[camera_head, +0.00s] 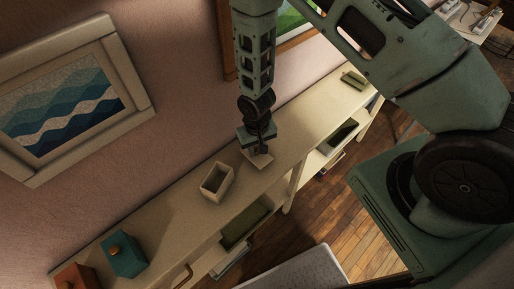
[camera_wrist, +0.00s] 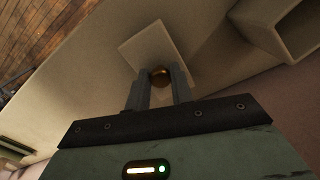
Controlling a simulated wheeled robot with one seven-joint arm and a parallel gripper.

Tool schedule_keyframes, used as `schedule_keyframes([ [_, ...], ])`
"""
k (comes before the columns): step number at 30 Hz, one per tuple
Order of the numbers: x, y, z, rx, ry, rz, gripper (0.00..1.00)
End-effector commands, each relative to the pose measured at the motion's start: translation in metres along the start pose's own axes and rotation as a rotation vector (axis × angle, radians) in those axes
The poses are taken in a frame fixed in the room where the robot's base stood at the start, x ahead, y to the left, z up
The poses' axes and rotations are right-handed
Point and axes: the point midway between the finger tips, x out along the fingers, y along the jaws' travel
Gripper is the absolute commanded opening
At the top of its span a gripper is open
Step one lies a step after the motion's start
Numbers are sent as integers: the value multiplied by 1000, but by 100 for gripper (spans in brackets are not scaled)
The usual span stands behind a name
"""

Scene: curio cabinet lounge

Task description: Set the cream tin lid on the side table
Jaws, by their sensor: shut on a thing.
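The cream tin lid (camera_head: 256,160) is a square plate with a round brass knob, seen closely in the wrist view (camera_wrist: 148,42). My gripper (camera_head: 259,150) is shut on the lid's knob (camera_wrist: 160,76), pointing down over the cream cabinet top. I cannot tell whether the lid touches the cabinet top or hangs just above it. The open cream tin (camera_head: 217,182) stands on the cabinet to the left of the lid; part of it shows in the wrist view (camera_wrist: 272,28). A pale table (camera_head: 465,20) at the upper right may be the side table.
A teal box (camera_head: 124,256) and a rust box (camera_head: 76,277), the teal one with an orange knob, stand at the cabinet's near left. A green object (camera_head: 353,79) lies at its far end. Wooden floor (camera_head: 375,235) lies before the cabinet.

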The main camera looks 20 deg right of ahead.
Motion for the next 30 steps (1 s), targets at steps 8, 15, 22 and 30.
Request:
schedule_keyframes([
  [8, 15, 0, 0, 0, 1, 0, 0],
  [15, 18, 0, 0, 0, 1, 0, 0],
  [22, 18, 0, 0, 0, 1, 0, 44],
  [30, 14, 0, 0, 0, 1, 0, 44],
])
